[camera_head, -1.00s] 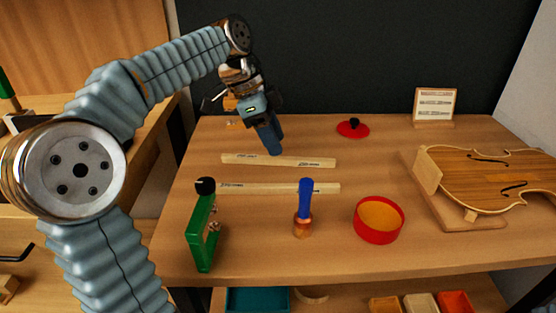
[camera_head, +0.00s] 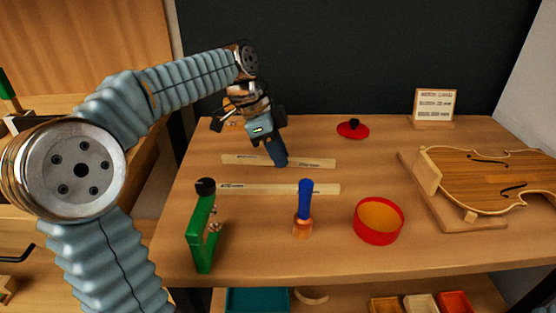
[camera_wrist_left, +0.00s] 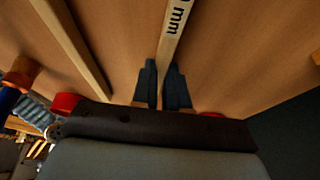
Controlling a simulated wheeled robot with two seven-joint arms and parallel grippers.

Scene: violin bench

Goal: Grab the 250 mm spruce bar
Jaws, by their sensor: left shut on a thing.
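Two pale spruce bars lie across the bench in the head view, one behind the other. My left gripper (camera_head: 279,162) reaches down onto the far bar (camera_head: 311,163) and is shut on it near its middle. In the left wrist view the fingers (camera_wrist_left: 162,92) stand on both sides of this bar (camera_wrist_left: 181,12), whose visible marking ends in "0 mm". The full number is hidden or too small to read. The near bar (camera_head: 268,188) lies apart, closer to the front; it also shows in the left wrist view (camera_wrist_left: 72,40). My right gripper is out of view.
A green clamp-like tool (camera_head: 203,232), a blue-handled tool (camera_head: 304,210) and a red round container (camera_head: 378,220) stand in front of the bars. A red lid (camera_head: 353,129) lies behind. A violin body (camera_head: 490,180) rests at right. A small sign (camera_head: 435,103) stands at back right.

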